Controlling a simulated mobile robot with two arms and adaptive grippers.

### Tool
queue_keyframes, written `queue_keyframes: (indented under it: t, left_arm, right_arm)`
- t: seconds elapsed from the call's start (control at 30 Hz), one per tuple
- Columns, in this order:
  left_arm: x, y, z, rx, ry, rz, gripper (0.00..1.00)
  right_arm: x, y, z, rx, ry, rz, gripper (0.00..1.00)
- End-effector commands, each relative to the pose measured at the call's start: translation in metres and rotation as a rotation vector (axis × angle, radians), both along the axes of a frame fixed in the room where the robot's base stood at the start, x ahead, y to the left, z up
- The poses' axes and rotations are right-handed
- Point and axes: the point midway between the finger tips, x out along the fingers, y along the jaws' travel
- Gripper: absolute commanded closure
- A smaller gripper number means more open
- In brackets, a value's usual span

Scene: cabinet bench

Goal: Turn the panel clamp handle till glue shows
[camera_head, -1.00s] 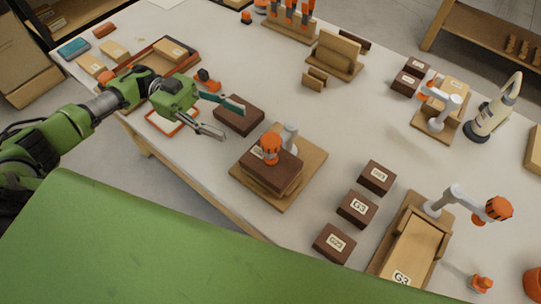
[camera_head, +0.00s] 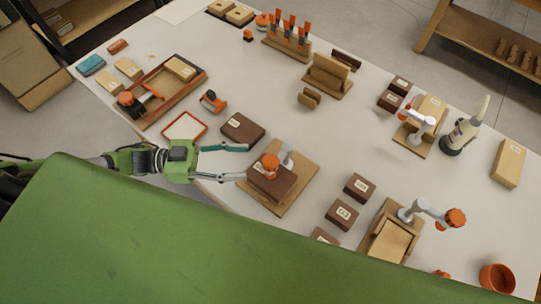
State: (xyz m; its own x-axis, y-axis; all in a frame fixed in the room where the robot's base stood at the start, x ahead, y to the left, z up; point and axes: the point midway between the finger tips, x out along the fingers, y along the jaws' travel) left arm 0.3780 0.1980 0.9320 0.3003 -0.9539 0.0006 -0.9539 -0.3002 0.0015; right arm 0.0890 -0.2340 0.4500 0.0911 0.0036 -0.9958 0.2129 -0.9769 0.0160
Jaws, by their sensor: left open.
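A clamp with an orange handle (camera_head: 270,163) and a grey arm (camera_head: 287,158) stands over stacked dark brown blocks (camera_head: 272,185) on a wooden board (camera_head: 308,173). No glue can be made out there. My left gripper (camera_head: 246,162) is open and empty, its two fingers pointing right, just left of this handle. One fingertip is close to the dark blocks; I cannot tell whether it touches. Two similar clamps show: one with an orange handle (camera_head: 455,217) at right, swung off its wooden panel (camera_head: 389,241), and one (camera_head: 420,122) farther back. My right gripper is not in view.
A dark block (camera_head: 243,129) lies just beyond my left gripper. Labelled dark blocks (camera_head: 342,214) stand right of the board. A glue bottle (camera_head: 464,133) stands at back right, an orange pot (camera_head: 497,279) at lower right. The middle of the table (camera_head: 335,130) is clear.

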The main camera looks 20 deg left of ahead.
Motion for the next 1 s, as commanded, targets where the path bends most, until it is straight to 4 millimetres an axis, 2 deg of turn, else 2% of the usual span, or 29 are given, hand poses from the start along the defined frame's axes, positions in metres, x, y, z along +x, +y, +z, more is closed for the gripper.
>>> queue_keyframes:
  t: [0.03, 0.2, 0.4, 0.6, 0.83, 0.87, 1.0]
  left_arm:
    - [0.005, -0.013, 0.006, -0.004, -0.003, -0.001, 0.54]
    - [0.015, -0.046, 0.005, -0.004, -0.002, -0.001, 0.54]
    - [0.023, -0.072, 0.003, -0.002, -0.002, 0.0, 0.54]
    - [0.026, -0.081, 0.001, 0.002, -0.002, -0.001, 0.54]
    - [0.026, -0.081, 0.0, 0.002, -0.002, -0.001, 0.54]
    - [0.026, -0.081, 0.0, 0.002, -0.002, -0.001, 0.59]
    - [0.026, -0.081, 0.0, 0.001, -0.001, -0.001, 0.93]
  right_arm:
    - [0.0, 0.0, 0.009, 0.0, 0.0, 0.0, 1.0]
    - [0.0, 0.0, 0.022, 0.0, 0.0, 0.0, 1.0]
    - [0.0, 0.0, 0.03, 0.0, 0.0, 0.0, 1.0]
    - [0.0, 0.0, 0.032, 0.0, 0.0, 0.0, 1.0]
    - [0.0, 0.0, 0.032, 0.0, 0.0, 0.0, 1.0]
    - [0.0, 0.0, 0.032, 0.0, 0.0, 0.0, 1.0]
    - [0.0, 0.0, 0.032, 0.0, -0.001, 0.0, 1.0]
